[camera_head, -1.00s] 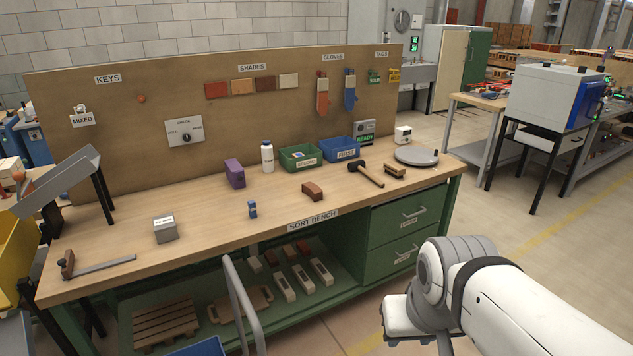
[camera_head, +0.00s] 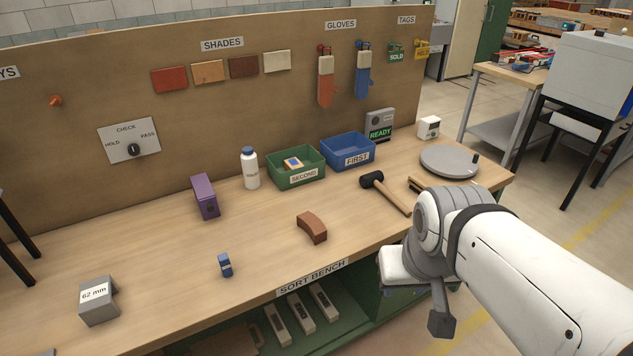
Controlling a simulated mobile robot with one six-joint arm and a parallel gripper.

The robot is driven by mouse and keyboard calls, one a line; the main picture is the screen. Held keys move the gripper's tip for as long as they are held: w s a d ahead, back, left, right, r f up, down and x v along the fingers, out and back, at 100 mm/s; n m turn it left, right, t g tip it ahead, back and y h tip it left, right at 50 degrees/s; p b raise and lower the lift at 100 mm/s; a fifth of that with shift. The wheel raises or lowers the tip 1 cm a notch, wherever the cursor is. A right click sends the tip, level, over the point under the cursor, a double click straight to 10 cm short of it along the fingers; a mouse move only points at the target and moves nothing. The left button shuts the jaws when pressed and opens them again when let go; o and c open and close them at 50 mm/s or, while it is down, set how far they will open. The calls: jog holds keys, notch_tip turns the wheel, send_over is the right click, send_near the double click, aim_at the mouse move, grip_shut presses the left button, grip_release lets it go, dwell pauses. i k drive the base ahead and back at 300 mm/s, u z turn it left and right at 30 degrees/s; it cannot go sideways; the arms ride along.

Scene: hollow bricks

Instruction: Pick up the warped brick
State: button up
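The warped brick (camera_head: 312,226) is a small reddish-brown block with a curved top edge. It lies on the sort bench (camera_head: 270,235) near the front edge, right of the middle, with clear wood around it. My arm comes in from the right, and my gripper (camera_head: 441,322) shows only as a dark grey end part hanging below the wrist. It is in front of the bench, right of and apart from the brick. Its fingers cannot be made out, and nothing is seen held.
Behind the brick stand a green SECOND bin (camera_head: 295,167) with a small item inside, a blue FIRST bin (camera_head: 347,151), a white bottle (camera_head: 250,170) and a purple block (camera_head: 206,197). A mallet (camera_head: 385,191) lies right of it, a small blue item (camera_head: 225,264) left.

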aim_at(311, 224)
jog(key=u, duration=0.05)
jog(key=i, duration=1)
jog(key=u, duration=0.85)
